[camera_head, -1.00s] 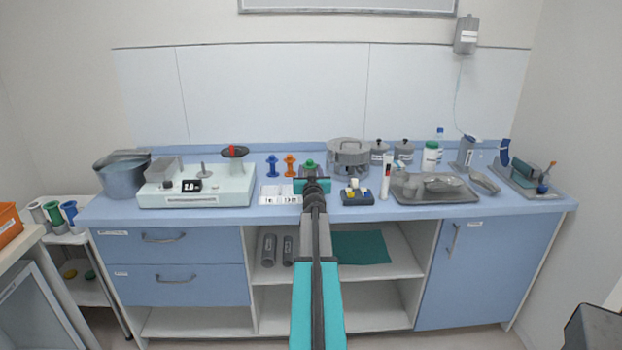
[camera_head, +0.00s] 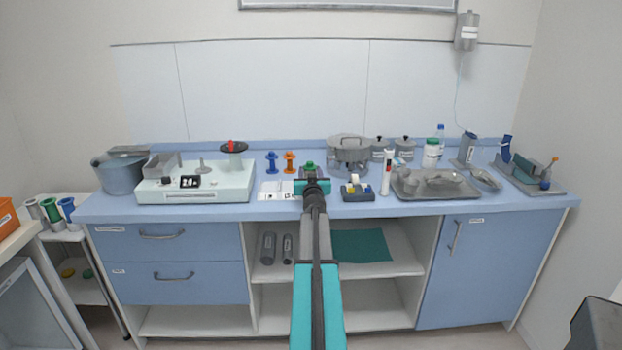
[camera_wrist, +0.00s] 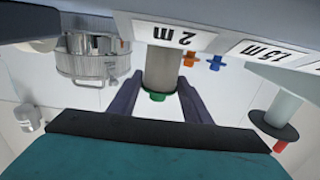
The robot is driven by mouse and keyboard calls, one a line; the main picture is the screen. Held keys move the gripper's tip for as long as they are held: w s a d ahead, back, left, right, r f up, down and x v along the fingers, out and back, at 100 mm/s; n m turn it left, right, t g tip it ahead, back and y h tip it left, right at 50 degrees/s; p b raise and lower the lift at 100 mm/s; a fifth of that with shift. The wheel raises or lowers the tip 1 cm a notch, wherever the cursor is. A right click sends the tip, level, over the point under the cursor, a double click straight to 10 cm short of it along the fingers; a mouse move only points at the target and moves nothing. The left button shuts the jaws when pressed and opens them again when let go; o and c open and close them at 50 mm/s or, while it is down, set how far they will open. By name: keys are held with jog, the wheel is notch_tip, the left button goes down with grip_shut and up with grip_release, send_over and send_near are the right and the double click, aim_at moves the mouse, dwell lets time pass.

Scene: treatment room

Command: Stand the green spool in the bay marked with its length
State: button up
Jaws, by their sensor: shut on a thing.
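The green spool (camera_wrist: 158,68) is between my gripper's dark fingers in the wrist view, which is upside down. Its grey wound body runs up to the label strip (camera_wrist: 222,45), its far end hidden there. The white labelled bays (camera_head: 272,191) lie left of my gripper. I cannot tell whether the spool touches the bay floor.
Blue (camera_head: 271,163) and orange (camera_head: 290,163) spools stand behind the bays. A steel drum (camera_head: 349,155) stands at back right, a small block holder (camera_head: 357,191) and white tube (camera_head: 387,173) nearer. A pale machine (camera_head: 196,181) is left, a metal tray (camera_head: 433,186) right.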

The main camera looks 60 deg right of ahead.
jog(key=shift+f+b, duration=0.3)
jog(key=shift+f, duration=0.2)
jog(key=o, duration=1.1)
jog(key=shift+c, duration=0.2)
jog(key=shift+r, duration=0.1)
jog(key=shift+r, duration=0.15)
jog(key=shift+p+v, duration=0.6)
jog(key=shift+v, duration=5.4)
